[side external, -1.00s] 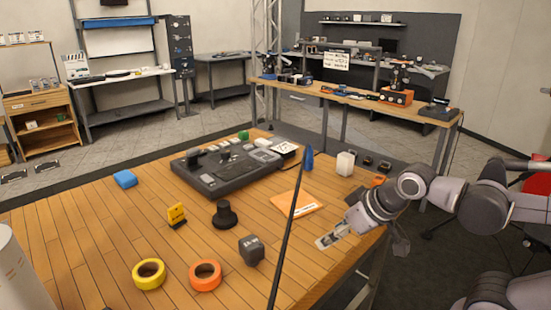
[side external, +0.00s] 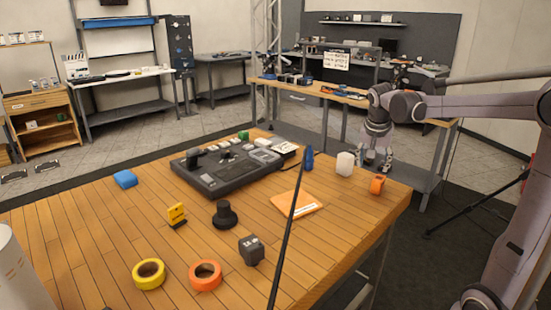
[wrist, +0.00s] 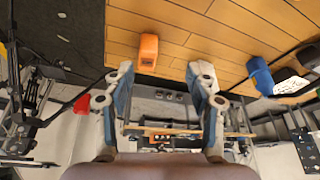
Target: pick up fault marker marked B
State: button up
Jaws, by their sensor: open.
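No letter B is legible on any piece, so I cannot tell which is the fault marker marked B. Small upright marker-like pieces are an orange one (side external: 377,185) near the right table corner, a blue one (side external: 308,159) by the black console, and a yellow one (side external: 177,215) left of centre. The orange piece (wrist: 149,50) and a blue piece (wrist: 261,75) also show in the wrist view. My gripper (side external: 377,160) is open and empty, beyond the table's far right edge. In the wrist view its fingers (wrist: 163,76) are spread wide, apart from the orange piece.
The wooden table (side external: 110,235) also holds a black console (side external: 225,170), white block (side external: 345,163), orange folder (side external: 297,204), black knob (side external: 224,214), dark cube (side external: 251,249), yellow tape (side external: 149,274) and orange tape (side external: 205,275). A thin dark pole (side external: 287,240) crosses the view.

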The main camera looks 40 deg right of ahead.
aim_at(379, 178)
jog(key=d+f, duration=0.2)
jog(key=f, duration=0.1)
jog(key=d+f+m, duration=0.1)
jog(key=d+f, duration=0.2)
jog(key=f, duration=0.1)
jog(key=d+f+m, duration=0.1)
jog(key=d+f, duration=0.2)
jog(key=shift+w+d+f+g, duration=0.1)
jog(key=shift+w+f+g, duration=0.15)
jog(key=shift+g, duration=0.15)
grip_shut()
